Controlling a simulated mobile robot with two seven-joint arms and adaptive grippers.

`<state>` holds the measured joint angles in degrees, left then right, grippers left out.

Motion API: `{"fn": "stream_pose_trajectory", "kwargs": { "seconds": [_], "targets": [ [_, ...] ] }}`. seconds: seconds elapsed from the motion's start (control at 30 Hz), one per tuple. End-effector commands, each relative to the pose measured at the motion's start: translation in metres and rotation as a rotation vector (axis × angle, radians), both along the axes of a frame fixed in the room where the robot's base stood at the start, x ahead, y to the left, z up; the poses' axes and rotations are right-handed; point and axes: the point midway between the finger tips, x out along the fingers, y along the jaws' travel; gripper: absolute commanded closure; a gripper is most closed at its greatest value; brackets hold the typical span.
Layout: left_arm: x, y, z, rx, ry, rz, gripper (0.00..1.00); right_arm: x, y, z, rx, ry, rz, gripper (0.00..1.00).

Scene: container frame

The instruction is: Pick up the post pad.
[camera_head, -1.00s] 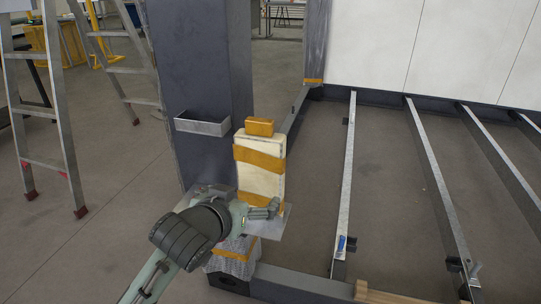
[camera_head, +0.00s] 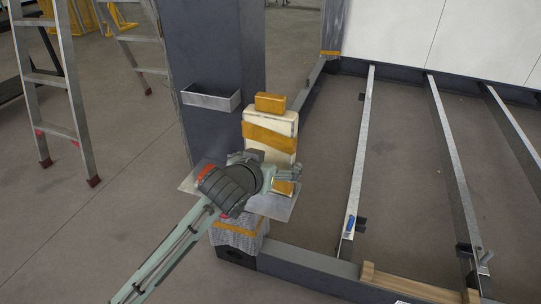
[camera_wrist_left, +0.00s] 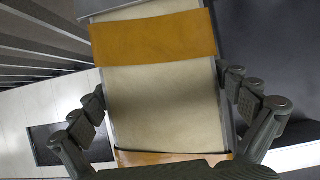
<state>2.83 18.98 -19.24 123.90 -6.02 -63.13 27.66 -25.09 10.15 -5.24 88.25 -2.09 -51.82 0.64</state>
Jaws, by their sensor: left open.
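The post pad (camera_head: 284,122) is a cream upright block with orange bands around it, standing on a metal plate beside the dark post. In the left wrist view the pad (camera_wrist_left: 165,95) fills the middle, with one orange band high up and another low down. My left gripper (camera_head: 285,173) is in front of the pad's lower part and hides some of it. In the left wrist view its open fingers (camera_wrist_left: 172,115) stand on either side of the pad; I cannot tell whether they touch it. My right gripper is not in view.
An orange block (camera_head: 270,102) sits at the pad's top. A small metal tray (camera_head: 211,98) sticks out from the dark post (camera_head: 205,45) at left. The metal plate (camera_head: 268,207) lies under the pad. A stepladder (camera_head: 72,90) stands far left; floor rails (camera_head: 357,165) run at right.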

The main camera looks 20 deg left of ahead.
Motion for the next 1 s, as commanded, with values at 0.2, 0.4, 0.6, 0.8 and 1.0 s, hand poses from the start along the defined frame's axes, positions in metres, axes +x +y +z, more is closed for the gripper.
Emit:
{"fn": "stream_pose_trajectory", "kwargs": {
  "seconds": [0.2, 0.4, 0.6, 0.8, 1.0],
  "targets": [
    [0.0, 0.0, 0.0, 0.0, 0.0, 0.0, 0.11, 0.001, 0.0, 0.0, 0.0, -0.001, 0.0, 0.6],
    [0.0, 0.0, 0.0, 0.0, 0.0, 0.0, 0.36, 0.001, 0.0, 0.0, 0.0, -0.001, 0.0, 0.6],
    [0.0, 0.0, 0.001, 0.0, -0.001, 0.0, 0.36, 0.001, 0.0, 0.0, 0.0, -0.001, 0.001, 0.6],
    [0.001, 0.0, 0.023, 0.0, -0.008, 0.0, 0.36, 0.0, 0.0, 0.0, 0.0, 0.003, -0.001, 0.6],
    [0.001, -0.001, 0.065, -0.003, -0.008, 0.0, 0.36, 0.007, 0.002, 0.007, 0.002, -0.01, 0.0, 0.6]
  ]
}}
